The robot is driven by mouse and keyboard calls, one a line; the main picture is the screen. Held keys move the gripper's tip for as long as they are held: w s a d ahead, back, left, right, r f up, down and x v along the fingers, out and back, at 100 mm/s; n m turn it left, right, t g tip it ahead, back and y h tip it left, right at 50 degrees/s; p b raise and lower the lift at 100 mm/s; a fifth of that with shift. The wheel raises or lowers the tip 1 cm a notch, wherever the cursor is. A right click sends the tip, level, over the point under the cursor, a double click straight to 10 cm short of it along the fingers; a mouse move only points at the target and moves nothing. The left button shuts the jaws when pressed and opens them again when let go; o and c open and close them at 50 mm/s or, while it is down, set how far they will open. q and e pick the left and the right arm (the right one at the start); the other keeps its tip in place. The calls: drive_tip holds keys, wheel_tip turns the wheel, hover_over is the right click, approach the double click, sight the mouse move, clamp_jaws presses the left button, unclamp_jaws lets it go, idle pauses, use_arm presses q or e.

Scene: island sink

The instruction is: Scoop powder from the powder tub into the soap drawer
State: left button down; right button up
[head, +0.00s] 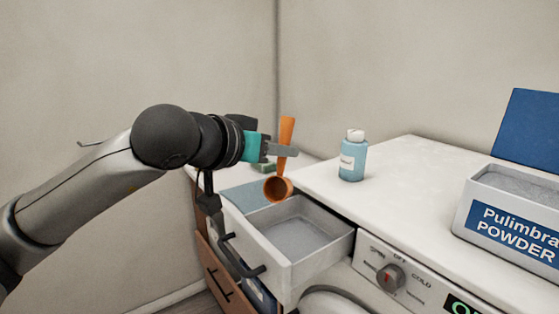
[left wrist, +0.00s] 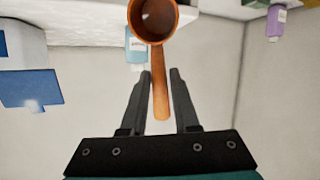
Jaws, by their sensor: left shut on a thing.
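My left gripper (head: 282,150) is shut on the handle of an orange scoop (head: 278,188). The scoop hangs with its handle up and its round bowl low, above the back left part of the open soap drawer (head: 322,268). The wrist view shows the scoop (left wrist: 160,95) between the fingers; its bowl looks mostly bare inside, with a small pale spot. The drawer has a flat grey inside; I cannot tell if that is powder. The powder tub (head: 497,228) stands open on the right of the white top, with grey powder in it. My right gripper is not in view.
A light blue bottle (head: 353,158) with a white cap stands on the top between drawer and tub. The tub's blue lid (head: 530,138) stands up behind it. A dial (head: 390,277) is on the front panel. A purple bottle (left wrist: 276,24) shows in the wrist view.

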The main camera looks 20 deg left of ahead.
use_arm(q)
drive_tip(key=shift+s+f+t+b, duration=0.25)
drive_tip(key=shift+f+t+b, duration=0.2)
drive_tip(key=shift+b, duration=0.8)
drive_tip(key=shift+r+p, duration=0.2)
drive_tip(key=shift+p, duration=0.15)
drive_tip(key=w+d+n+g+y+p, duration=0.1)
drive_tip(key=w+g+p, duration=0.6)
drive_tip(key=p, duration=1.7)
drive_tip(key=shift+w+r+g+y+p, duration=0.25)
drive_tip(key=shift+g+y, duration=0.35)
drive_tip(key=shift+g, duration=2.25)
drive_tip(key=shift+w+n+g+b, duration=0.25)
drive_tip(key=shift+g+b, duration=0.45)
drive_tip(key=shift+b, duration=1.25)
drive_tip(key=shift+s, duration=0.1)
